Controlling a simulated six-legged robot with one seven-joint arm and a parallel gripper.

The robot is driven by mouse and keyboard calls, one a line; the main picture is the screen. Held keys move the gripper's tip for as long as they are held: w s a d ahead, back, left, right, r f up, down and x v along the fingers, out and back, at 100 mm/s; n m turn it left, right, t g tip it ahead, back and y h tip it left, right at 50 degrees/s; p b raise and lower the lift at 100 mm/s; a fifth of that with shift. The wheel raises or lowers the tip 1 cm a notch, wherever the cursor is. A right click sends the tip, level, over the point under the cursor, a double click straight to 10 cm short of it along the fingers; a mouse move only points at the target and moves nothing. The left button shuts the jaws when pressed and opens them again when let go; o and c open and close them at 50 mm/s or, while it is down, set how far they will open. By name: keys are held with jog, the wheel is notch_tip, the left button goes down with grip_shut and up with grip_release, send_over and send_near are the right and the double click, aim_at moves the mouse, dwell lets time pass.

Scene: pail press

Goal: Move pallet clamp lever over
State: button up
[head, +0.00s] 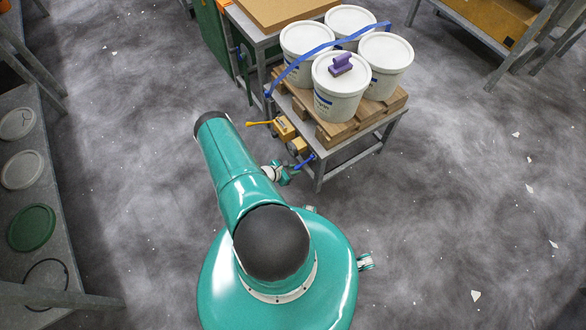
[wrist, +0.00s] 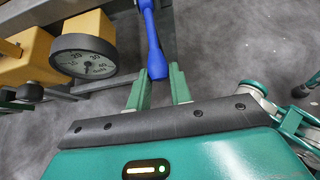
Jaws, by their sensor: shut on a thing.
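A blue lever (head: 304,161) sticks out from the near side of the pallet stand, low beside the front leg. In the wrist view the blue lever (wrist: 153,40) comes down from the top, and its thick rounded end lies between my two green fingers. My gripper (wrist: 160,82) is shut on that end; it also shows small in the head view (head: 287,172), partly hidden by my arm. The wooden pallet (head: 330,133) rests on the grey stand and carries several white pails (head: 338,105).
A yellow-handled lever (head: 261,123) juts left from a yellow box beside the blue one. A round dial gauge (wrist: 84,62) sits close left of my gripper. A purple grip (head: 341,64) lies on the front pail's lid. Floor to the right is open.

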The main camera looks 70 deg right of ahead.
jog(key=shift+f, duration=0.25)
jog(key=shift+s+d+f, duration=0.1)
jog(key=shift+d+f, duration=0.2)
jog(key=shift+f, duration=0.35)
jog(key=o, duration=0.8)
jog(key=shift+o, duration=0.2)
jog(key=v, duration=1.4)
